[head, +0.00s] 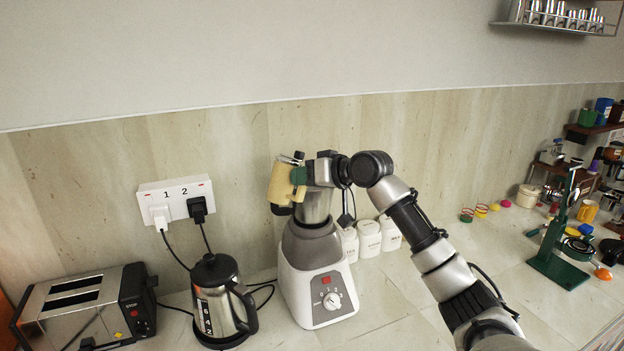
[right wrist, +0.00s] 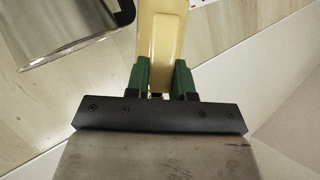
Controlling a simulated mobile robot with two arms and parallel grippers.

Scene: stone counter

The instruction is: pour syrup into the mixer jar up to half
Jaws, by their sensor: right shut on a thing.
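The mixer (head: 318,285) stands on the counter, a white base with a dial and a grey collar. Its metal jar (head: 317,207) sits on top, the upper part partly hidden by my right gripper. My right gripper (head: 299,176) is shut on a tan container (head: 281,184), seemingly the syrup, and holds it tilted beside and above the jar's mouth. In the right wrist view the green fingers (right wrist: 161,80) clasp the tan body (right wrist: 162,40). I cannot see any syrup flow or the jar's inside. My left gripper is out of view.
A kettle (head: 221,297) and toaster (head: 84,306) stand left of the mixer, under a socket (head: 177,199) with cables. White canisters (head: 369,238) stand right behind it. A green stand (head: 560,262) and clutter fill the far right. The counter's front middle is clear.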

